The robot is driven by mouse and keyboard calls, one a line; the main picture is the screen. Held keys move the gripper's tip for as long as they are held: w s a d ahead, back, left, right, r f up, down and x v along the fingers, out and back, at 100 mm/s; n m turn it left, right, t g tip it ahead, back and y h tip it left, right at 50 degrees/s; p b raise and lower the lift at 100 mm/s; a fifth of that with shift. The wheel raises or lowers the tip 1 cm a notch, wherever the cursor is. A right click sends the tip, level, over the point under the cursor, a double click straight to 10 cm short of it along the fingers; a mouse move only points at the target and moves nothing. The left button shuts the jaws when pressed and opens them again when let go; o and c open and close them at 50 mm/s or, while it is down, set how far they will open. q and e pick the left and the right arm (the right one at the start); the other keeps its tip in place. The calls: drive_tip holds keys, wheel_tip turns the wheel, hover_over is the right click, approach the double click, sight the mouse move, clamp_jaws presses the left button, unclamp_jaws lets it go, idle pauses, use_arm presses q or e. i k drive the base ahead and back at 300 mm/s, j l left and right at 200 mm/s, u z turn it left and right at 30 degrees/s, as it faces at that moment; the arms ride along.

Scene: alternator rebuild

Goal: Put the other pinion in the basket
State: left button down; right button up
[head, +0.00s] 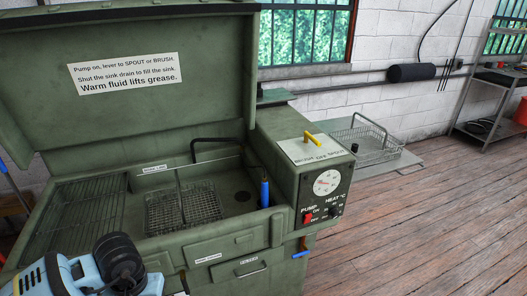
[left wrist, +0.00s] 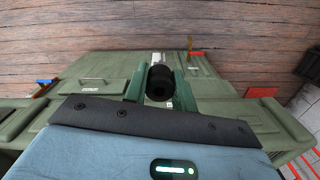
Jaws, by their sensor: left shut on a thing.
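My left gripper (left wrist: 160,78) is shut on a short black cylinder, likely the pinion (left wrist: 159,84), held between its two green fingers. My light-blue left arm comes in at the bottom left of the head view; its fingertips are not clear there. A mesh basket (head: 183,208) with two halves sits in the washer's sink, beside a grate; both halves look empty. A second wire basket (head: 376,140) with a raised handle stands on a shelf to the right of the washer. A small dark piece (head: 354,148) shows at its near left; I cannot tell whether it lies inside.
The green parts washer (head: 215,250) has its lid (head: 130,85) up. A blue-handled brush (head: 265,192) stands at the sink's right, and the control box (head: 325,190) rises beside it. A metal rack (head: 490,100) stands at the far right. The wooden floor (head: 440,220) is clear.

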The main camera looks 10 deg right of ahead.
sight(379, 149)
drive_tip(key=i+l, duration=0.1)
drive_tip(key=l, duration=0.5)
drive_tip(key=i+l, duration=0.1)
drive_tip(key=l, duration=0.55)
drive_tip(key=i+l, duration=0.1)
drive_tip(key=l, duration=0.5)
drive_tip(key=i+l, duration=0.1)
drive_tip(key=l, duration=0.5)
drive_tip(key=i+l, duration=0.1)
drive_tip(key=l, duration=0.55)
drive_tip(key=i+l, duration=0.1)
drive_tip(key=l, duration=0.3)
drive_tip(key=i+l, duration=0.1)
drive_tip(key=l, duration=0.3)
drive_tip(key=i+l, duration=0.1)
drive_tip(key=l, duration=0.3)
drive_tip(key=i+l, duration=0.1)
drive_tip(key=l, duration=0.25)
drive_tip(key=i+l, duration=0.1)
drive_tip(key=l, duration=0.3)
